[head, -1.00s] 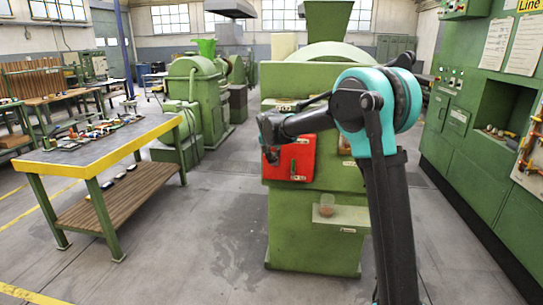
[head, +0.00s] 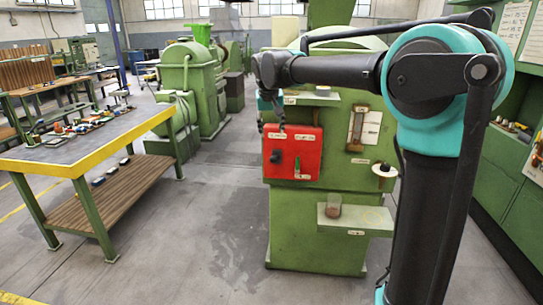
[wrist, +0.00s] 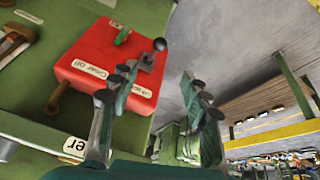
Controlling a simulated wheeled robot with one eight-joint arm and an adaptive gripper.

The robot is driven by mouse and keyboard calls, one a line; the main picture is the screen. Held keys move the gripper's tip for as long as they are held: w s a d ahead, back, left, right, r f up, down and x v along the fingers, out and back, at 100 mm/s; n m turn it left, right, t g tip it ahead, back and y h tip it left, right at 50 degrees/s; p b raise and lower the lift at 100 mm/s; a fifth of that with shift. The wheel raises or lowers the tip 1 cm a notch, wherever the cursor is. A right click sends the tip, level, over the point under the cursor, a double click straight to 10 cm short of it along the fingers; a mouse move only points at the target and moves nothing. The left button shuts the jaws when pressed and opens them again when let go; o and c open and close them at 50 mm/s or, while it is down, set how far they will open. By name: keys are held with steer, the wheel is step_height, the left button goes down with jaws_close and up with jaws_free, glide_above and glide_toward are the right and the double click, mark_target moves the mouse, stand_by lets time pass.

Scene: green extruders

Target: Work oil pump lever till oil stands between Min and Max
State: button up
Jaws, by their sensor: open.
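The red box (head: 305,150) is on the front of the green machine in the head view. In the wrist view the red box (wrist: 85,62) carries a short lever with a black ball knob (wrist: 160,45) and a small green switch (wrist: 122,37). My gripper (wrist: 159,75) is open and empty, its fingers below the knob in the picture. The left finger overlaps the lever's base; I cannot tell whether it touches. In the head view my gripper (head: 279,125) hangs at the box's upper left. A brownish sight glass (head: 356,126) is right of the box; its level and marks are too small to read.
A small shelf (head: 375,220) with a glass cup (head: 333,206) and a white funnel-like cup (head: 384,170) stick out of the machine. A workbench (head: 75,160) with several small items stands left. The floor between bench and machine is clear.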

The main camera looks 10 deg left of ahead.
mark_target(273, 157)
steer(key=x, duration=1.7)
steer(key=shift+w+f, duration=0.1)
steer(key=shift+f, duration=0.05)
jaws_close()
